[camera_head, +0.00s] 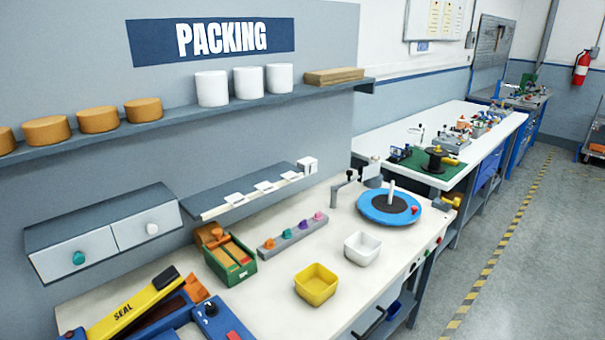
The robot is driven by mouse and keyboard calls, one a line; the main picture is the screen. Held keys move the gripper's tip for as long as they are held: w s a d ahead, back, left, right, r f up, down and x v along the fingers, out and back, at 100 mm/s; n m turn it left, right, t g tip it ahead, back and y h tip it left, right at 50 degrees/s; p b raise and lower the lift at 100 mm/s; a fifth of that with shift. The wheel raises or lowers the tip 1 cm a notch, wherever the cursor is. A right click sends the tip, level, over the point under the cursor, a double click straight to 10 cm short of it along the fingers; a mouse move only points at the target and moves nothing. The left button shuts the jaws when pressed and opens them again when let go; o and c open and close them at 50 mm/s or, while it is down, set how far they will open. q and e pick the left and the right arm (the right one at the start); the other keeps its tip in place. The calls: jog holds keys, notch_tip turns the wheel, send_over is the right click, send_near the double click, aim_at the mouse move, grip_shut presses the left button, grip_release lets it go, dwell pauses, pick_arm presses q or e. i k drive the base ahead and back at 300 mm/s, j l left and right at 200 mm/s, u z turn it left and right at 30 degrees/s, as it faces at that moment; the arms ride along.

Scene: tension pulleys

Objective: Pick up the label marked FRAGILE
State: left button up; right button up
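A narrow grey wall ledge (245,196) above the packing bench carries several small white cards or labels along its front edge. One white card (234,198) is at the left, another (264,187) in the middle, and another (292,176) to the right. Any print on them is too small to read, so I cannot tell which one says FRAGILE. A small white box-like piece (308,164) stands at the ledge's right end. Neither of my grippers is in view.
The white bench (283,310) holds a yellow bin (316,285), a white bin (362,248), a green box (231,262), a peg strip (292,233), a blue turntable (389,208) and a yellow SEAL device (133,306). The bench's front middle is clear.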

aim_at(290, 176)
jog(key=i+l, duration=0.3)
jog(key=l, duration=0.15)
jog(key=i+l, duration=0.25)
jog(key=l, duration=0.2)
jog(key=i+l, duration=0.3)
jog(key=l, duration=0.15)
jog(key=i+l, duration=0.25)
jog(key=l, duration=0.2)
jog(key=i+l, duration=0.55)
jog(key=l, duration=0.3)
jog(key=i+l, duration=0.3)
jog(key=l, duration=0.15)
jog(key=i+l+u, duration=0.15)
jog(key=l+u, duration=0.15)
jog(key=u, duration=0.2)
jog(key=i+l+u, duration=0.1)
jog(key=l+u, duration=0.35)
jog(key=j, duration=0.1)
